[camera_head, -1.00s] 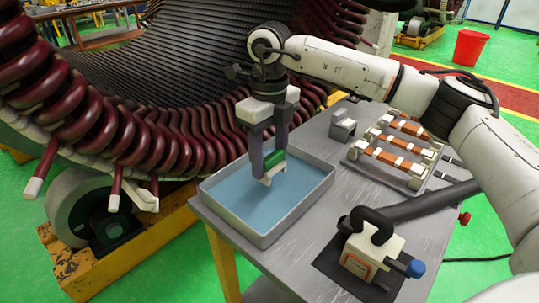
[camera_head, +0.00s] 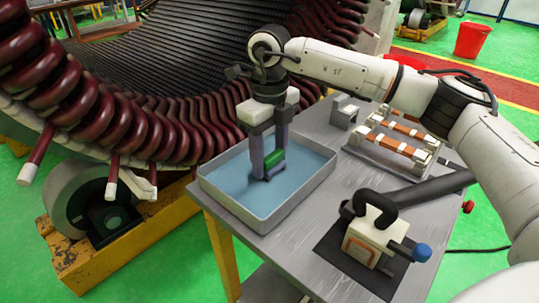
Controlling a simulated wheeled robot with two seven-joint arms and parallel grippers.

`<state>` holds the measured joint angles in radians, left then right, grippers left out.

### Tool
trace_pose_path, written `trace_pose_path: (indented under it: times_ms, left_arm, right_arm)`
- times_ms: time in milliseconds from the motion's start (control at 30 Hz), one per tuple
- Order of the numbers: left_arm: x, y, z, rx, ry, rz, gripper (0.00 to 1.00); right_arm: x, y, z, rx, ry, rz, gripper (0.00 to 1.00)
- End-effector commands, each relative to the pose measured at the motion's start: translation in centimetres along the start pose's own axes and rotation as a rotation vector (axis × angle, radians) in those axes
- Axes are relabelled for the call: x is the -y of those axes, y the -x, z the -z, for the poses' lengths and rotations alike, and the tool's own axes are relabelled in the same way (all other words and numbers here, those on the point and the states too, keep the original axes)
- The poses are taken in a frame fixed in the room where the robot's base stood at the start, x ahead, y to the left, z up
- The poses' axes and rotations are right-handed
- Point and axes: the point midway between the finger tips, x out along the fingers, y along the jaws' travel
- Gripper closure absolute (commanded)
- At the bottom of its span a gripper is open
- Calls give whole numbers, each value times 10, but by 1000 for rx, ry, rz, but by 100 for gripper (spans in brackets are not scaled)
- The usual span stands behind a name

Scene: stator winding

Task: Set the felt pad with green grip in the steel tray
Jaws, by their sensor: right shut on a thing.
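The felt pad with green grip (camera_head: 274,159) is between the fingers of my right gripper (camera_head: 267,172). Its green grip shows; its pale lower part is now mostly hidden by the fingers or the blue surface. The steel tray (camera_head: 223,206) sits on the front left corner of the table and has a blue inside. My right gripper points down inside the tray's outline, low near the blue surface. I cannot tell whether the pad touches the bottom. My left gripper is not in view.
A block-shaped tool with a black handle and blue knob (camera_head: 373,238) stands on a dark mat right of the tray. A rack with copper-coloured bars (camera_head: 398,150) and a small grey block (camera_head: 344,113) are behind. The large stator (camera_head: 130,110) rises close on the left.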

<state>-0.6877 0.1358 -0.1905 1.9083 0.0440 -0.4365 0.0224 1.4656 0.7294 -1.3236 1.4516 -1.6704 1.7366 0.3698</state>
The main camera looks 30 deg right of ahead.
Motion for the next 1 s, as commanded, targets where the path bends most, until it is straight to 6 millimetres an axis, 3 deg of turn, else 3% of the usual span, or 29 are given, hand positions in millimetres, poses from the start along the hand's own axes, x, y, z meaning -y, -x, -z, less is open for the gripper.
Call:
trace_pose_path:
  times_ms: [167, 200, 300, 733, 833, 1000]
  left_arm:
    - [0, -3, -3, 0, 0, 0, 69]
    - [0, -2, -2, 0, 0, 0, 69]
    - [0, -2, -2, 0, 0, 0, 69]
    - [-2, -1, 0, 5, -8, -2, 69]
    - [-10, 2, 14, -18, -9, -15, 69]
    - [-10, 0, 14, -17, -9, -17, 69]
  right_arm:
    - [0, -6, 0, 1, 0, 0, 79]
    - [0, -5, 0, 1, 0, 0, 45]
    - [0, -5, 0, 1, 0, 0, 30]
    - [0, -5, 0, 0, 0, 0, 30]
    - [0, 14, -1, 6, 0, 1, 30]
    - [0, 51, -1, 5, 1, 1, 30]
